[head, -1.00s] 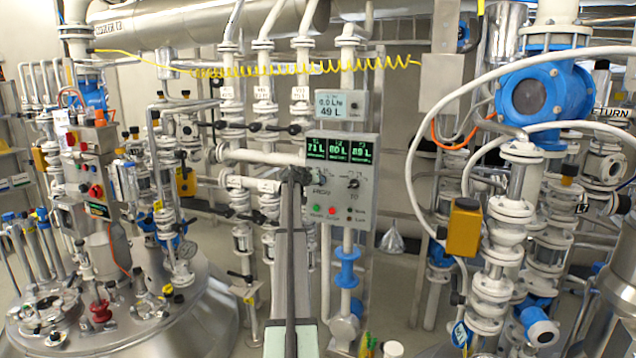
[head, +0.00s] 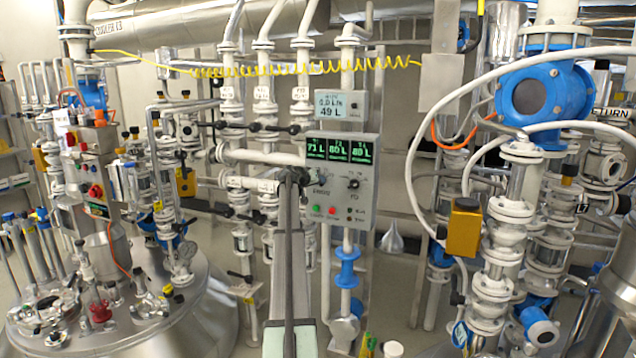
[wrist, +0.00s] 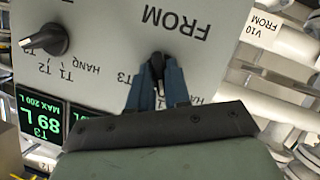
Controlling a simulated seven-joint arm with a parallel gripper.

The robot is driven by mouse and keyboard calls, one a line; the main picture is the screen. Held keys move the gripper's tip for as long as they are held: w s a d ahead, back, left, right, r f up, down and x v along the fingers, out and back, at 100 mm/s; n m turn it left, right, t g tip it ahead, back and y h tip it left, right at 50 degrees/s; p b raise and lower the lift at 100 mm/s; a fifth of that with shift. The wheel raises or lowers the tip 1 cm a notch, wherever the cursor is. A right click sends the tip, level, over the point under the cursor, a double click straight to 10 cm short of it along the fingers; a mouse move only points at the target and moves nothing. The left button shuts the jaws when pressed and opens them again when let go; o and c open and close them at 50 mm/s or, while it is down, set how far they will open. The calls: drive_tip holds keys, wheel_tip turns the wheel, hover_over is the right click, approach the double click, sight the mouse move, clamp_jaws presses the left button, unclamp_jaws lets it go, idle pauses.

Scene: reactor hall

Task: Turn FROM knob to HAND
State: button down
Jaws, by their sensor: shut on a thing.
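The control panel (head: 368,205) carries two black knobs. In the wrist view, where it appears upside down, the FROM knob (wrist: 157,66) sits below the FROM lettering. My gripper (wrist: 158,82) has its blue fingers on either side of this knob and is shut on it. The knob stands roughly upright in that picture; its exact setting is hard to tell because the fingers cover part of the dial. The TO knob (wrist: 45,40) is untouched to the left, with T1, T2 and HAND marks near it. In the head view, my gripper (head: 298,175) is at the panel's left side.
Green displays (head: 340,151) read in litres above the knobs. Red and green buttons (head: 325,210) sit below. White pipes and valves (head: 265,150) stand close left of the panel. A yellow coiled hose (head: 290,70) hangs above.

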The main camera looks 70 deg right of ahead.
drive_tip(key=n+g, duration=0.1)
drive_tip(key=n, duration=0.1)
drive_tip(key=n+g+h, duration=0.1)
drive_tip(key=n+g, duration=0.1)
drive_tip(key=shift+w+f+n, duration=0.1)
drive_tip(key=shift+f+n, duration=0.1)
drive_tip(key=shift+n, duration=0.2)
idle(0.4)
drive_tip(key=c, duration=1.2)
unclamp_jaws()
drive_tip(key=shift+o, duration=0.2)
drive_tip(key=v, duration=1.4)
